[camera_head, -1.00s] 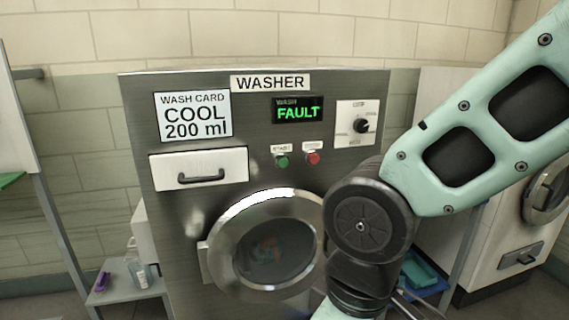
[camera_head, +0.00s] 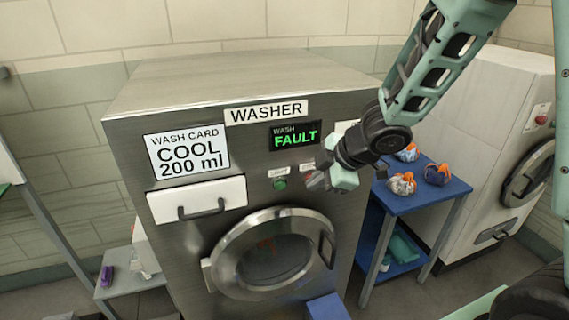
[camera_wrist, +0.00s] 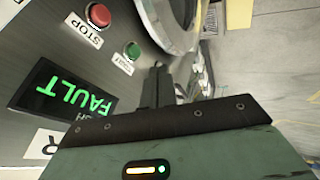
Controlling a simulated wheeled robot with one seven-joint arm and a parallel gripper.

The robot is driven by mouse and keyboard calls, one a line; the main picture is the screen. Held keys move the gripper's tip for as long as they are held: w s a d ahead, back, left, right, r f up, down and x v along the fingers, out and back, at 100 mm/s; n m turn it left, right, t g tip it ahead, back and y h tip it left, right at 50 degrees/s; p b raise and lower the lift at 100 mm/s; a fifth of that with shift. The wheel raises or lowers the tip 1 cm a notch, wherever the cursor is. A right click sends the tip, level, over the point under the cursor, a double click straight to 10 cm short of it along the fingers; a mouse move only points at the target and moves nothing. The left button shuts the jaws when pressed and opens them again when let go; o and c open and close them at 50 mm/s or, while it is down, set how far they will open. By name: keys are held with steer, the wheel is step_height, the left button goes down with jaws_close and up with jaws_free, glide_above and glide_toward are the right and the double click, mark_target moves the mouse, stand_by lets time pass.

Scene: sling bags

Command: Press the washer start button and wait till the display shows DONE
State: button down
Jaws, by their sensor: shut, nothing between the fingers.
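The washer (camera_head: 150,105) has a display (camera_head: 295,137) that reads FAULT in green; the same word shows in the wrist view (camera_wrist: 62,93). The green start button (camera_head: 279,184) is uncovered and also shows in the wrist view (camera_wrist: 133,50). My gripper (camera_head: 316,181) is shut and empty, just right of the start button. Its shut fingers (camera_wrist: 158,86) appear apart from the start button in the wrist view.
The washer's round door (camera_head: 225,268) and its drawer (camera_head: 198,199) are shut. A wash card (camera_head: 187,152) reads COOL 200 ml. A blue table (camera_head: 412,201) with several bundled items stands right of the washer, with a white machine (camera_head: 490,120) beyond.

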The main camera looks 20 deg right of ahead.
mark_target(281, 185)
steer(key=shift+w+d+r+n+y, duration=0.25)
steer(key=shift+w+d+n+y, duration=0.05)
steer(key=shift+n, duration=0.1)
steer(key=shift+f, duration=0.1)
steer(key=w+a+f, duration=0.3)
steer(key=w+f, duration=0.4)
steer(key=w, duration=0.1)
steer(key=shift+w+a+f+p, duration=0.35)
steer(key=shift+a+p, duration=0.05)
